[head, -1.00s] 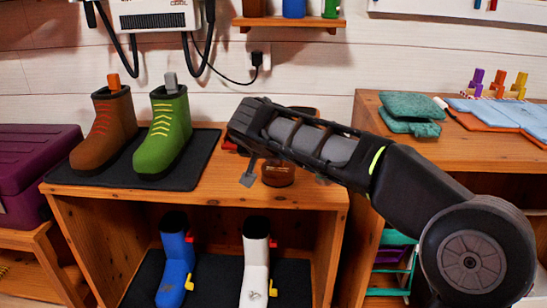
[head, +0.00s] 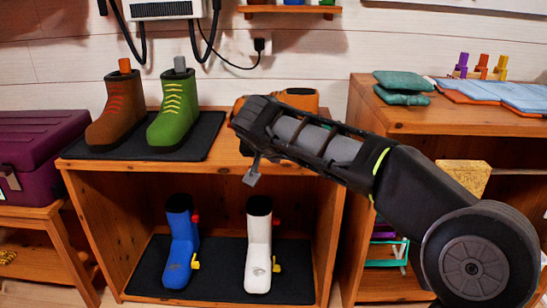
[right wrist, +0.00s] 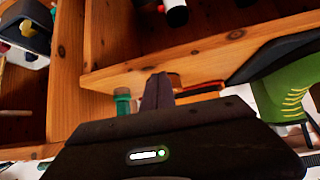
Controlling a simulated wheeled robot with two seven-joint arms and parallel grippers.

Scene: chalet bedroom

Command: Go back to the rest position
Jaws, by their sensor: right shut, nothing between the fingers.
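My right gripper (head: 252,174) hangs at the end of my black right arm, in front of the top of the wooden boot shelf. In the right wrist view its fingers (right wrist: 159,90) are together with nothing between them. My left gripper is in neither view. A brown boot (head: 116,110) and a green boot (head: 174,113) stand on a black mat (head: 208,136) on the shelf top, left of my gripper. An orange-brown thing (head: 300,99) is partly hidden behind my right arm.
Blue boot (head: 180,245) and white boot (head: 258,250) stand in the lower compartment. A purple chest (head: 40,150) is at left. A right-hand wooden shelf (head: 365,108) bears teal cushions (head: 403,86), close behind my arm. A socket (head: 259,44) is on the wall.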

